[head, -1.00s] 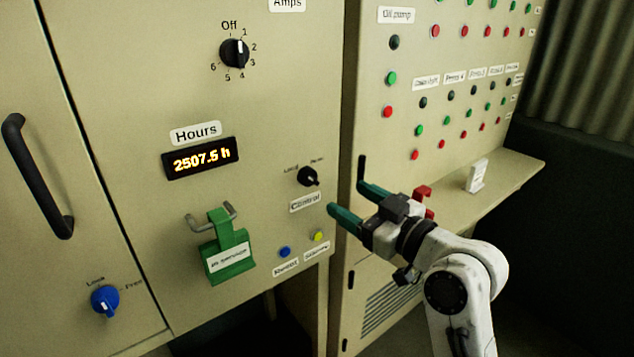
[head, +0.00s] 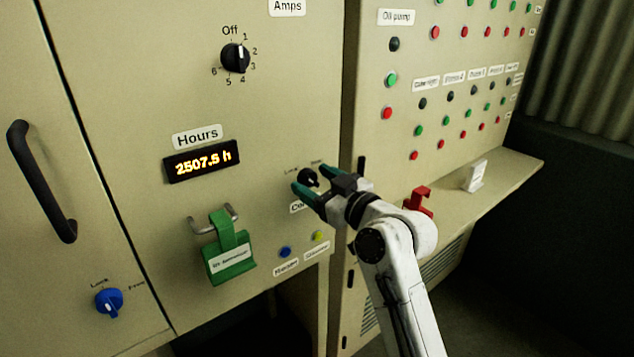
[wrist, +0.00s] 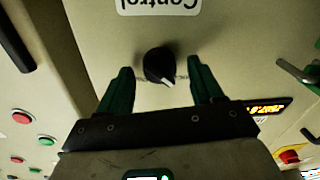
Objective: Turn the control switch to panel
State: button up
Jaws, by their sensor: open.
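The control switch is a black rotary knob (head: 307,177) on the beige cabinet front, above a white Control label (head: 298,207) that my gripper partly covers. Two small words sit above the knob; the left one seems to read Local, the right one is blurred. My gripper (head: 309,179) is open, its two green fingers at either side of the knob. In the wrist view the knob (wrist: 158,65) lies between the fingers, with visible gaps on both sides. Its white mark points down and slightly right there, and the Control label (wrist: 158,4) appears upside down.
A green hanging tag (head: 229,252) on a metal hasp, a blue button (head: 285,252) and a yellow button (head: 318,236) are nearby. A red object (head: 419,200) and a white card (head: 475,176) are on the ledge (head: 510,170) at right.

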jog(key=c, duration=1.1)
jog(key=shift+o, duration=0.2)
jog(key=shift+m, duration=0.3)
jog(key=m+p, duration=0.1)
jog(key=m, duration=0.3)
jog(key=m+p, duration=0.2)
jog(key=m, duration=0.3)
jog(key=shift+d+t+p, duration=0.1)
jog(key=shift+t+p, duration=0.25)
jog(key=shift+t, duration=0.05)
jog(key=m+p, duration=0.3)
jog(key=m, duration=0.2)
jog(key=shift+f+m, duration=0.1)
jog(key=shift+m, duration=0.3)
jog(key=shift+f+m+t+h+p, duration=0.15)
jog(key=shift+m+t+h+p, duration=0.15)
jog(key=shift+m+p, duration=1.15)
jog(key=shift+m, duration=0.35)
